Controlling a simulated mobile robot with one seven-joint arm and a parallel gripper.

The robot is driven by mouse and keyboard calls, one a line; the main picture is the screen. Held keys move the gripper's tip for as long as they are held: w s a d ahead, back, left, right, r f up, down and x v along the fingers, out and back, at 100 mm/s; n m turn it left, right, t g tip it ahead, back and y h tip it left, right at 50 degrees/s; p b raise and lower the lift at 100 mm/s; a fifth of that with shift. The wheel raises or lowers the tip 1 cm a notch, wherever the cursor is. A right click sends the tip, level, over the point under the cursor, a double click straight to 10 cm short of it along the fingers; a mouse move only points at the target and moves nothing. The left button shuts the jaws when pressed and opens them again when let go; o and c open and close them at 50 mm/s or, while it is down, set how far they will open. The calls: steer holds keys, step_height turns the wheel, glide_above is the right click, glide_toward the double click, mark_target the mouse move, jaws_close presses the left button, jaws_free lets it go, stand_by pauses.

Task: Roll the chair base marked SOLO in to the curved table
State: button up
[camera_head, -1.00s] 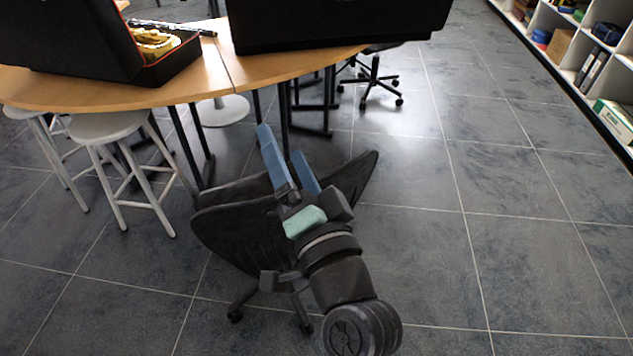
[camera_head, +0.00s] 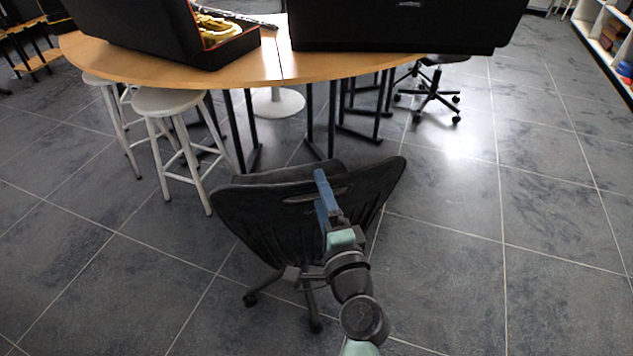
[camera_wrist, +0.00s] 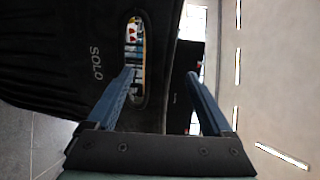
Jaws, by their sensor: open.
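The black chair (camera_head: 270,222) stands on the floor in front of the curved wooden table (camera_head: 350,66), with its backrest toward me. A slot runs near the backrest's top edge. In the wrist view the backrest (camera_wrist: 60,65) carries the white word SOLO. My gripper (camera_head: 322,190) is open at the right half of the backrest's top. In the wrist view, the blue fingers of my gripper (camera_wrist: 160,73) lie on either side of the top rim, the left one at the slot. I cannot tell whether it enters the slot or touches. The seat and part of the base are hidden.
White stools (camera_head: 170,104) stand left of the chair, by the table. Black table legs (camera_head: 331,110) stand behind it. Another wheeled chair base (camera_head: 434,97) is at the table's right. Large black cases (camera_head: 400,22) lie on the table. The floor at right is clear.

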steer(key=b+x, duration=0.1)
steer(key=x, duration=0.4)
steer(key=shift+c, duration=0.2)
jaws_close()
stand_by(0.3)
